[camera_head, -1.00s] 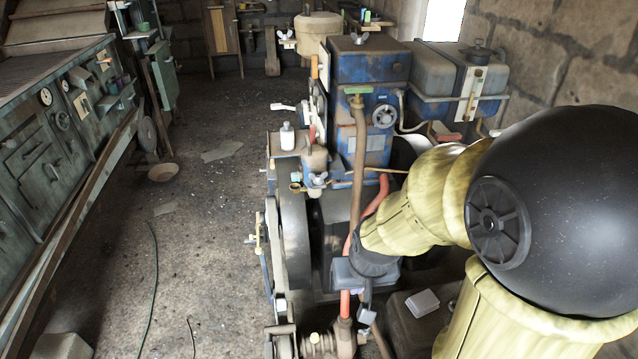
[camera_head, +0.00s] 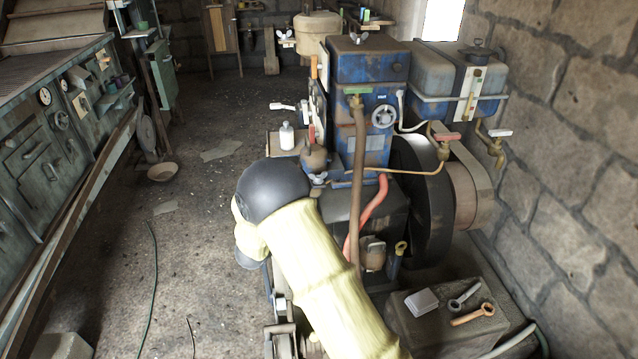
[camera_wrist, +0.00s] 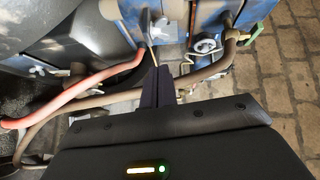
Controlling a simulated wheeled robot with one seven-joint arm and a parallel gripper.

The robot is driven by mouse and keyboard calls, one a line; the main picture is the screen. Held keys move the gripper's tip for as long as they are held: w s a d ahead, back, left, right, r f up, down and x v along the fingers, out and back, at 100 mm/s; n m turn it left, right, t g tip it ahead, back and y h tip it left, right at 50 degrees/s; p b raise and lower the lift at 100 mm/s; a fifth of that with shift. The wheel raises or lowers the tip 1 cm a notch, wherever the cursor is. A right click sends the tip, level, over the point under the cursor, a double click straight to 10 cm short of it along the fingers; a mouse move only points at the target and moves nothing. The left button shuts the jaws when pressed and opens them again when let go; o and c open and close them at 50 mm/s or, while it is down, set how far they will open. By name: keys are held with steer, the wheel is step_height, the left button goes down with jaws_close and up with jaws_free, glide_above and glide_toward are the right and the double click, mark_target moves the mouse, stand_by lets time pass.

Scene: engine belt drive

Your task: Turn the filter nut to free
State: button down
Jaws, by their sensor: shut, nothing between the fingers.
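My gripper (camera_wrist: 158,72) shows in the wrist view with its dark fingers together and nothing between them. It points at the blue engine, with a red hose and a brown pipe close by its tips. In the head view a pale wing nut (camera_head: 318,179) shows below a brown bowl (camera_head: 314,158) on the engine's near left side. I cannot tell which wing nut is the filter nut. My arm hides the gripper in the head view.
The red hose (camera_wrist: 85,97) crosses left of my fingers. A white bottle (camera_head: 287,136) stands on a ledge beside the engine. Wrenches (camera_head: 472,314) lie on a box at the lower right.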

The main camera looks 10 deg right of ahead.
steer(key=m+h, duration=0.1)
steer(key=s+f+m+h, duration=0.1)
steer(key=shift+s+m, duration=0.25)
steer(key=shift+m, duration=0.05)
steer(key=shift+w, duration=0.1)
steer(key=w+a+p+x, duration=0.1)
steer(key=p+x, duration=0.3)
steer(key=x, duration=0.9)
steer(key=shift+w+a, duration=0.3)
steer(key=shift+a, duration=0.15)
steer(key=shift+a, duration=0.15)
